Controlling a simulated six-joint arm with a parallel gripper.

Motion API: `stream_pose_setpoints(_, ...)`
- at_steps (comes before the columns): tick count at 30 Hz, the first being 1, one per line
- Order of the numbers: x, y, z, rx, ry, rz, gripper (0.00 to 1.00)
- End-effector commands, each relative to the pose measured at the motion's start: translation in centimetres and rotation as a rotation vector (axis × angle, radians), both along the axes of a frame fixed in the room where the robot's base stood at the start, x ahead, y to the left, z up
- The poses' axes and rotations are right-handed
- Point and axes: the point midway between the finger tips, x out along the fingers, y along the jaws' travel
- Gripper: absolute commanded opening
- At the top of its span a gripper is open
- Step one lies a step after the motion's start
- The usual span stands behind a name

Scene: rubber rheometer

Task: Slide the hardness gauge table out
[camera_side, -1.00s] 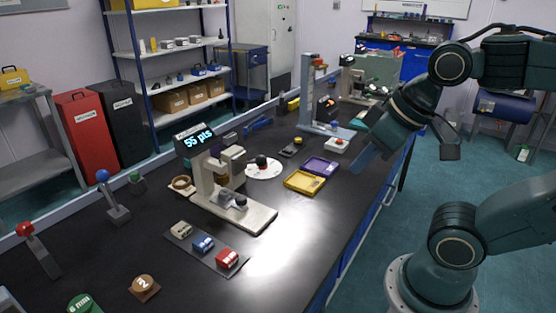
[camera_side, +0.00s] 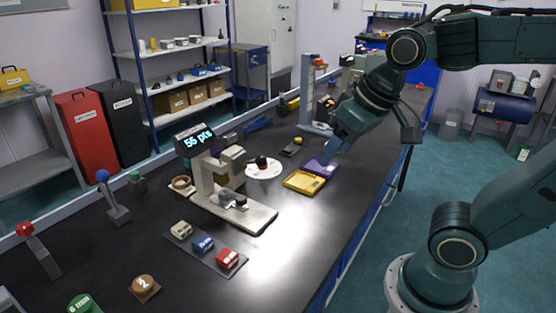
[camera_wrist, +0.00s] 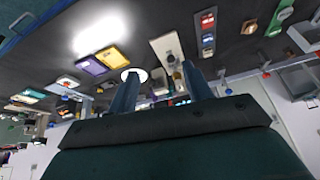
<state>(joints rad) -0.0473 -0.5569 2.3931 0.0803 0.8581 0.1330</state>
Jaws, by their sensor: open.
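The hardness gauge (camera_side: 208,178) stands on the bench, with a pale upright, a pale base plate (camera_side: 255,217) and a lit display (camera_side: 196,140) beside it. Its table, a small dark and grey piece (camera_side: 232,199), appears to sit low on the base under the gauge head; its slide position is hard to tell. My gripper (camera_side: 331,145) is open and empty, above the bench to the right of the gauge and near the purple tray. In the wrist view my gripper (camera_wrist: 161,88) has its two fingers spread, with the gauge's pale base (camera_wrist: 166,46) beyond and between them.
A yellow tray (camera_side: 302,182), a purple tray (camera_side: 320,167) and a white disc (camera_side: 264,172) lie right of the gauge. A strip with white, blue and red blocks (camera_side: 206,246) lies in front. The bench's right front is clear.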

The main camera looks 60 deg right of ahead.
Motion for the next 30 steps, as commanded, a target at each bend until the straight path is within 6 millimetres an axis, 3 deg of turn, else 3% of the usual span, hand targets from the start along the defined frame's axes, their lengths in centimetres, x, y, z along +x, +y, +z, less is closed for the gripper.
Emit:
stream_pose_setpoints(14, 10.1, 0.3, -1.7, 0.029, 0.062, -0.279, 0.5)
stream_pose_setpoints(30, 20.0, 2.1, -7.9, 0.001, 0.076, -0.569, 0.5)
